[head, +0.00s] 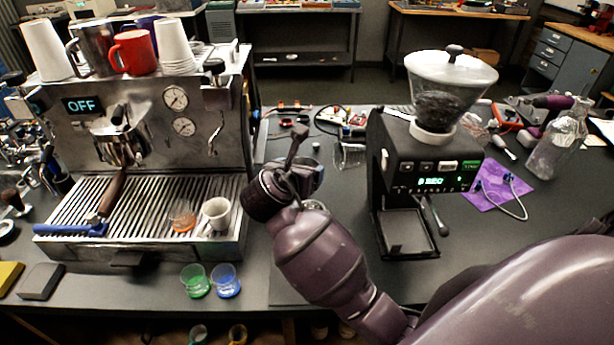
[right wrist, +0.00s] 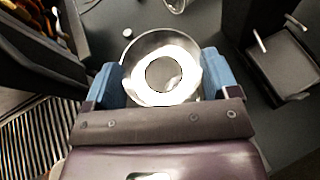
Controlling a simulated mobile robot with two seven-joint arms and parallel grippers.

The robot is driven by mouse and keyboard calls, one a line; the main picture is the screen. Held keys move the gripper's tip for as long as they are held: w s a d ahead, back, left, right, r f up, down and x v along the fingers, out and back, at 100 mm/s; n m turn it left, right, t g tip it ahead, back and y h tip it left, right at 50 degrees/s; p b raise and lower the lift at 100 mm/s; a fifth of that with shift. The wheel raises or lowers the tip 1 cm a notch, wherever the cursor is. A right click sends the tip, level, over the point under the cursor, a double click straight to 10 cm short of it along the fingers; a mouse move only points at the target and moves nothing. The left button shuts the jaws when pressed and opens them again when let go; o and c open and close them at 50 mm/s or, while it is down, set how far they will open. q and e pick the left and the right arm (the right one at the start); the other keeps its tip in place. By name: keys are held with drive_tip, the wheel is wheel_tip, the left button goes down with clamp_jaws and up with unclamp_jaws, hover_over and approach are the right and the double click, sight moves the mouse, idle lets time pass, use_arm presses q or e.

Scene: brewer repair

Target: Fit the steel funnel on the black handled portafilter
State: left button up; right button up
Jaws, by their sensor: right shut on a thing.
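My right gripper (head: 292,180) is over the counter between the espresso machine and the grinder. In the right wrist view its blue fingers (right wrist: 161,76) are shut on the steel funnel (right wrist: 180,92), a shiny ring with a round central opening. They grip it from both sides, and grey counter shows beyond it. In the head view the funnel is mostly hidden by the gripper. A dark stick-like part (head: 296,145) rises by the gripper; I cannot tell what it is. I cannot make out the black handled portafilter with certainty. My left gripper is not in view.
The espresso machine (head: 210,105) stands left, with a brown handle (head: 113,193) and a blue handle (head: 70,229) at its drip tray. The grinder (head: 388,165) stands right. Small parts lie behind the gripper.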

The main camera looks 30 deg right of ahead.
drive_tip(key=s+f+m+g, duration=0.1)
drive_tip(key=s+f+m+g+h, duration=0.1)
drive_tip(key=m+g, duration=0.1)
drive_tip(key=shift+d+h, duration=0.3)
drive_tip(key=shift+d, duration=0.1)
drive_tip(key=shift+f, duration=3)
drive_tip(key=shift+a+f, duration=0.1)
drive_tip(key=shift+f, duration=0.35)
drive_tip(key=o, duration=0.8)
